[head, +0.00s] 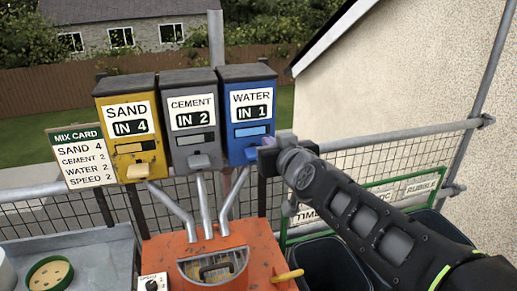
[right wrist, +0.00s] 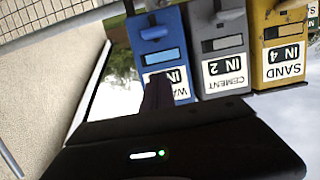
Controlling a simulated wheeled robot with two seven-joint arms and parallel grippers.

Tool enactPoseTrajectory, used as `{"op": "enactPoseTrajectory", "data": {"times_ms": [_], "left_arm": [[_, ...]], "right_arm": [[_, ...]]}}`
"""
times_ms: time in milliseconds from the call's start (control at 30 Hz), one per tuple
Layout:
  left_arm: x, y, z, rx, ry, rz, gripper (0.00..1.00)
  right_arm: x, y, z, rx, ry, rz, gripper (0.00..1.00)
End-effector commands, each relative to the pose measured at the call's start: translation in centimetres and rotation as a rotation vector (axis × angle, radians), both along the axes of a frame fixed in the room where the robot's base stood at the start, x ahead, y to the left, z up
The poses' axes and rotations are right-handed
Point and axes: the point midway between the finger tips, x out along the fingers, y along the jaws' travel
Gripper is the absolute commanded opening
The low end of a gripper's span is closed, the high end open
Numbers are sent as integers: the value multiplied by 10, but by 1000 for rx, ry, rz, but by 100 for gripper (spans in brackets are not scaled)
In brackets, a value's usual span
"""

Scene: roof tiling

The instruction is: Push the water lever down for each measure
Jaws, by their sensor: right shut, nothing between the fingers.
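The blue water dispenser (head: 248,105) stands at the right of a row of three, with a display reading IN 1. Its blue lever (head: 251,153) juts from the lower front, and it also shows in the right wrist view (right wrist: 153,33), which is upside down. My right gripper (head: 268,150) is shut and empty, close beside the lever on its right; I cannot tell whether they touch. In the right wrist view its dark fingers (right wrist: 158,93) overlap the water label. The mix card (head: 82,157) reads sand 4, cement 2, water 2, speed 2. My left gripper is out of view.
The yellow sand dispenser (head: 128,100) reads IN 4 and the grey cement dispenser (head: 189,90) reads IN 2. Metal chutes lead down to the orange mixer (head: 255,240). A mesh guardrail (head: 395,143) runs behind. Dark bins (head: 330,268) stand beneath my right arm.

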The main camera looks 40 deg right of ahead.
Motion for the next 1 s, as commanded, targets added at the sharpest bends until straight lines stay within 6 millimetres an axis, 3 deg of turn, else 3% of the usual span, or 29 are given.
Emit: {"op": "enactPoseTrajectory", "data": {"times_ms": [167,533,700,1000], "left_arm": [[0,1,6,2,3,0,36],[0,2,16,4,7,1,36],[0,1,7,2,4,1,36],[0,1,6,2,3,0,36]], "right_arm": [[20,-6,-6,4,4,1,0],[87,-29,-24,3,4,3,0],[85,-29,-52,1,3,2,0],[85,-29,-64,1,1,0,0]]}}
